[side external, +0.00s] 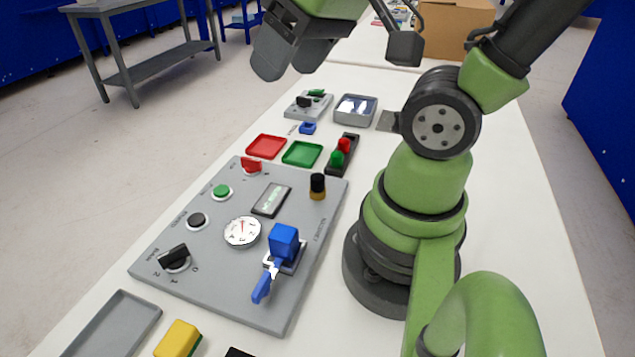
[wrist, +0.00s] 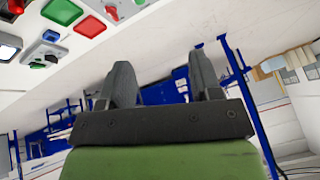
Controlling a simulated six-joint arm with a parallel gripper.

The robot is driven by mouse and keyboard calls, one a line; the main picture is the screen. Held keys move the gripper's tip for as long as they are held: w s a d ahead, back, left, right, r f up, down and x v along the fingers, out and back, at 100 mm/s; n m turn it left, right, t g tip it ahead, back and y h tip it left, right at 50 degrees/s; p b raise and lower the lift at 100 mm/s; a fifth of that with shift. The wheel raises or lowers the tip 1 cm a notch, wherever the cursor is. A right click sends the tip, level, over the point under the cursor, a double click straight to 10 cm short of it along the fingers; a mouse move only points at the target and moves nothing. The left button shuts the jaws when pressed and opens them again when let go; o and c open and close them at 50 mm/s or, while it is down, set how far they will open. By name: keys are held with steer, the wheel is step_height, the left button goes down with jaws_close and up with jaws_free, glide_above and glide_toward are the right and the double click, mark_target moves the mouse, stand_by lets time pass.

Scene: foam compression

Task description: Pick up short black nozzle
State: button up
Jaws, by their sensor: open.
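I cannot tell for sure which item is the short black nozzle. A small black piece (side external: 304,102) sits beside a green one (side external: 316,92) on a small grey plate (side external: 321,109) at the back of the table. A black-topped cylinder with a brassy base (side external: 317,186) stands upright on the large grey panel. My gripper (side external: 290,62) is high above the table's back left, open and apart from these things. In the wrist view its two fingers (wrist: 161,75) are spread with nothing between them. That view shows the small plate (wrist: 42,52) at upper left.
The grey panel (side external: 150,262) holds buttons, a gauge, a knob and a blue-handled switch (side external: 284,243). Red (side external: 266,146) and green (side external: 302,153) trays, a blue block (side external: 308,128), a grey bin (side external: 356,108) and a red-green button box (side external: 342,155) stand behind it.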

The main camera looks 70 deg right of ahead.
steer(key=w+d+f+n+g+h, duration=0.1)
steer(key=w+d+f+n+g, duration=0.15)
steer(key=d+f, duration=0.5)
steer(key=n+g, duration=0.4)
glide_above(317, 176)
step_height(317, 176, down, 7)
steer(key=shift+m+t, duration=0.25)
steer(key=f, duration=0.3)
steer(key=s+f, duration=0.1)
steer(key=shift+d+f, duration=0.2)
steer(key=shift+d, duration=0.05)
steer(key=shift+w+a+f, duration=0.1)
steer(key=shift+w+f, duration=0.05)
steer(key=shift+f, duration=0.75)
steer(key=shift+w+a+f, duration=0.1)
steer(key=shift+w+f, duration=0.05)
steer(key=shift+f, duration=0.8)
steer(key=shift+w+f, duration=0.15)
steer(key=shift+f, duration=0.75)
jaws_close()
steer(key=shift+r, duration=0.2)
